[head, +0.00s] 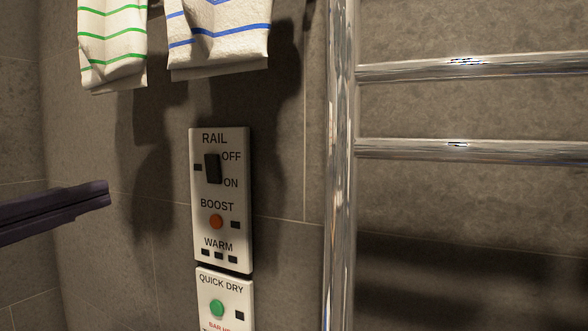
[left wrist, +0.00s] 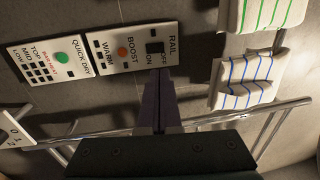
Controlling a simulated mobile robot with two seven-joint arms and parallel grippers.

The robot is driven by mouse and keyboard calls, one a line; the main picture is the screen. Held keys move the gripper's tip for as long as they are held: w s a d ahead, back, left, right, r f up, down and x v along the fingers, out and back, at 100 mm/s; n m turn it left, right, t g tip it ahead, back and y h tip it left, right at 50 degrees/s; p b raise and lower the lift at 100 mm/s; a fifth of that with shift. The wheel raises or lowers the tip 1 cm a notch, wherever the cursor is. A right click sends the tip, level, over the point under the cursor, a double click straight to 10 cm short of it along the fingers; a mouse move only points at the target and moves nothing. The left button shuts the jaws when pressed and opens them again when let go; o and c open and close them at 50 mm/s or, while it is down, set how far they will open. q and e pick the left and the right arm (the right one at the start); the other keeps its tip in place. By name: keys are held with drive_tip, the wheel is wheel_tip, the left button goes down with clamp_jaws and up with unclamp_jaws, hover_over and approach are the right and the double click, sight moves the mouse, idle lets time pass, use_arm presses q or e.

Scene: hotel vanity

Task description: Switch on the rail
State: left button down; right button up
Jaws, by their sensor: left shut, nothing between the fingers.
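The white RAIL panel (head: 240,185) is fixed upright on the tiled wall. Its black rocker switch (head: 212,168) sits near the top, with OFF printed above ON at its right. I cannot tell which way the rocker is tipped. The small window left of it is dark. My left gripper (head: 105,193) is shut and empty, its dark purple fingers left of the panel and apart from it in the head view. In the left wrist view, its fingertips (left wrist: 161,73) appear just below the rocker switch (left wrist: 155,48). My right gripper is not in view.
Below the rocker are an orange BOOST button (head: 216,221) and WARM windows. A QUICK DRY panel (head: 239,284) with a green button sits directly underneath. A chrome towel rail (head: 341,200) stands at right. Green-striped (head: 112,45) and blue-striped (head: 218,38) towels hang above.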

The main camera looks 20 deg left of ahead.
use_arm(q)
drive_tip(key=p, duration=0.3)
approach(208, 161)
drive_tip(key=w, duration=0.3)
drive_tip(key=w+r, duration=0.1)
drive_tip(key=w, duration=0.1)
drive_tip(key=shift+w+d, duration=0.15)
drive_tip(key=shift+d, duration=0.05)
drive_tip(key=shift+w+d, duration=0.1)
drive_tip(key=shift+w, duration=0.65)
